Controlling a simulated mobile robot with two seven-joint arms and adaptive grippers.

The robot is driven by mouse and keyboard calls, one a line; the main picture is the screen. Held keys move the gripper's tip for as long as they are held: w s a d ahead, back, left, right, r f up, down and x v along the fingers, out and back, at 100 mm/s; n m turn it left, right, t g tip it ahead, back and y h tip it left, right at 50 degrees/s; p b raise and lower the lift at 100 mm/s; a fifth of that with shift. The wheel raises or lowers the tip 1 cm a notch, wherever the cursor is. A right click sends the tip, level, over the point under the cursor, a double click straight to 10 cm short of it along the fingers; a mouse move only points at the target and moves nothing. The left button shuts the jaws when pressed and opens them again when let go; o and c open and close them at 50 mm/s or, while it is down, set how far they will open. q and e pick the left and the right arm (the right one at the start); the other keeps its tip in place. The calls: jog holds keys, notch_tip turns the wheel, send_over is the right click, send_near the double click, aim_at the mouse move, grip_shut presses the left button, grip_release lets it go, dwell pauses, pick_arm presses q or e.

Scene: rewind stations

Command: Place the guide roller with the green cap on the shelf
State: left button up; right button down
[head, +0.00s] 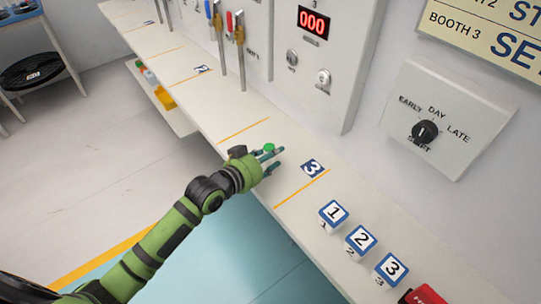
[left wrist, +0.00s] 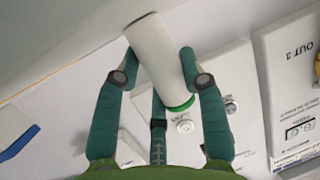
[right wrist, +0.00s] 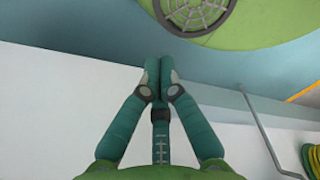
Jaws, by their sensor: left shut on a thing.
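The guide roller, a white cylinder, shows between the fingers of my left gripper in the left wrist view (left wrist: 155,50). Its green cap (head: 269,147) is at the upper end in the head view and also shows in the left wrist view (left wrist: 181,106). My left gripper (head: 273,159) is shut on the roller, over the long white ledge beside the number 3 mark. Whether the roller's base touches the ledge is hidden. A lower white shelf (head: 182,124) runs under the ledge farther back. My right gripper (right wrist: 160,62) is shut and empty in the right wrist view.
Blocks numbered 1 (head: 333,214), 2 (head: 360,240) and 3 (head: 390,268) stand on the ledge, with a red object (head: 425,295) at its near end. A yellow bin (head: 165,97) sits on the lower shelf. A wall panel with a dial (head: 425,131) hangs above the ledge.

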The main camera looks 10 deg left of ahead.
pick_arm(q)
jog(key=shift+f, duration=0.15)
jog(key=o, duration=1.1)
jog(key=shift+o, duration=0.2)
jog(key=v, duration=1.2)
jog(key=shift+r, duration=0.25)
